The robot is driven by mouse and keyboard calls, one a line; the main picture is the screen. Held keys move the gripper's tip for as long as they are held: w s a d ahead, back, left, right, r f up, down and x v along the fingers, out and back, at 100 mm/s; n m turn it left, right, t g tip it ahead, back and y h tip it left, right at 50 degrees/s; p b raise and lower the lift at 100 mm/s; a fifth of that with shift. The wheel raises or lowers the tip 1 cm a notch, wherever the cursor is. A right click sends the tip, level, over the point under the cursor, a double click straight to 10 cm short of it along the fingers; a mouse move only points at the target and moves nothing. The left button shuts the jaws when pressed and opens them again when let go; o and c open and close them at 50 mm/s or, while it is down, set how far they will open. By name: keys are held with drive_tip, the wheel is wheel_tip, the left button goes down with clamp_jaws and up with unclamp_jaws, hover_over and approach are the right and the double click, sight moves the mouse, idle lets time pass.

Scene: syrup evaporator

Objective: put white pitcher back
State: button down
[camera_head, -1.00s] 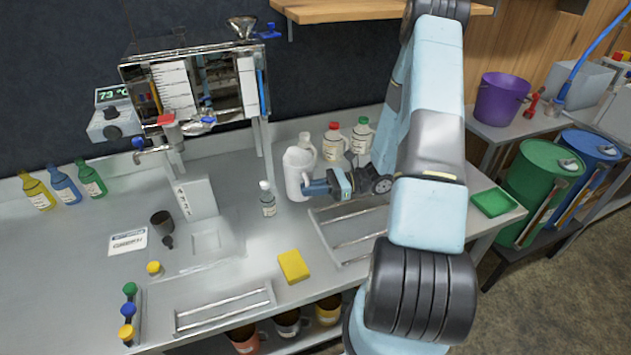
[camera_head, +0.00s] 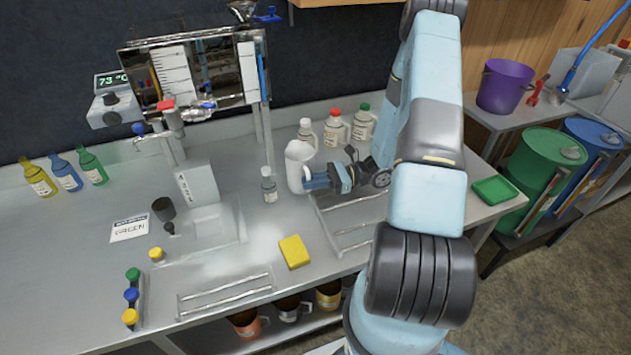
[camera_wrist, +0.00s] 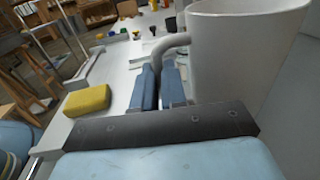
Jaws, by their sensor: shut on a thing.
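The white pitcher (camera_head: 296,165) is upright over the back part of the steel counter, in front of the row of capped jugs. It also shows large at the right in the wrist view (camera_wrist: 238,60). My gripper (camera_head: 308,181) is at the pitcher's right side in the head view. In the wrist view its blue fingers (camera_wrist: 158,88) are shut on the pitcher's handle (camera_wrist: 170,42). I cannot tell whether the pitcher's base touches the counter.
Jugs with white, red and green caps (camera_head: 335,128) stand behind the pitcher. A small bottle (camera_head: 269,186) is close on its left. A wire rack (camera_head: 350,215) lies in front, with a yellow sponge (camera_head: 294,251) nearby. The evaporator (camera_head: 198,75) stands at the back left.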

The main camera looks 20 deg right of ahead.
drive_tip(key=shift+f, duration=0.45)
drive_tip(key=c, duration=1.1)
unclamp_jaws()
drive_tip(key=d, duration=0.4)
drive_tip(key=s+d, duration=0.1)
drive_tip(key=d, duration=0.8)
drive_tip(key=shift+s+d, duration=0.35)
